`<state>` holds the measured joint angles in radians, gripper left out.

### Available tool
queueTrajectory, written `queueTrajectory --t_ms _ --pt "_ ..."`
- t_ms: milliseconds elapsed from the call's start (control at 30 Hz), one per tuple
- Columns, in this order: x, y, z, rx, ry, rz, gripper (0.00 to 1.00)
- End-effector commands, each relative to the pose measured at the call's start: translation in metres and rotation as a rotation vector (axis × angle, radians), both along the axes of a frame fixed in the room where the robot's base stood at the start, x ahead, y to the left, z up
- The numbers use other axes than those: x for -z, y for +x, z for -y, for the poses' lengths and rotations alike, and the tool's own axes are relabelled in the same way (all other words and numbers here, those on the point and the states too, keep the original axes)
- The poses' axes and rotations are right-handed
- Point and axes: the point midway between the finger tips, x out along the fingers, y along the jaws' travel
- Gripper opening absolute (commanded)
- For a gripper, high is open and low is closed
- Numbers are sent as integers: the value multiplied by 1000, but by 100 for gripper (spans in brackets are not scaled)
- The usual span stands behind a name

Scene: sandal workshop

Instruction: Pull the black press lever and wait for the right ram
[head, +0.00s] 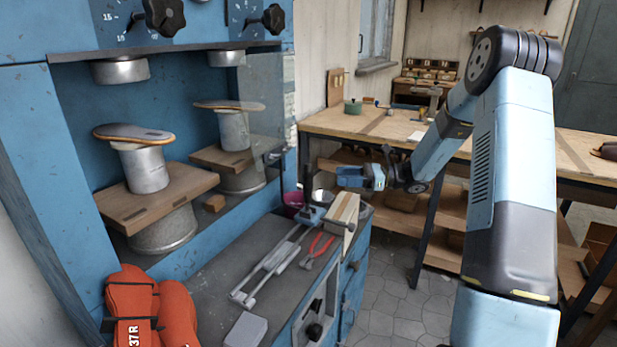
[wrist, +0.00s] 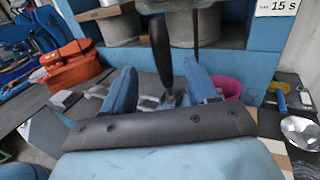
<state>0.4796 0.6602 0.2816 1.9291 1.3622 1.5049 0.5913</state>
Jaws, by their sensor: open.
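The black lever (wrist: 160,48) stands upright, slightly tilted, between my two fingers as seen in the wrist view; I cannot tell its depth from them. I cannot make it out in the head view. My gripper (head: 346,177) is open and empty, pointing left at the blue press (head: 80,130). Its blue fingers also show in the wrist view (wrist: 160,90). The right ram (head: 228,58) is up, with a clear gap above the sole (head: 229,105) on the right post (head: 234,130). The left ram (head: 120,70) is also above its sole (head: 133,134).
A clear guard panel (head: 264,115) stands at the press's right side. Red pliers (head: 318,250), a metal frame (head: 268,265) and a pink bowl (head: 293,203) are on the grey bench (head: 215,290). A wooden workbench (head: 385,130) stands behind.

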Motion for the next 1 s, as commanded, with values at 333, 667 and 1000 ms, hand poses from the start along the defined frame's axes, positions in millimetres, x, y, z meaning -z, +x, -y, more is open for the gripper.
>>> queueTrajectory --t_ms 333,667,1000 --pt "0 6 -63 -4 -1 0 58" --pt "0 12 -106 -2 -1 1 58" --pt "0 13 -115 -2 -2 1 58"
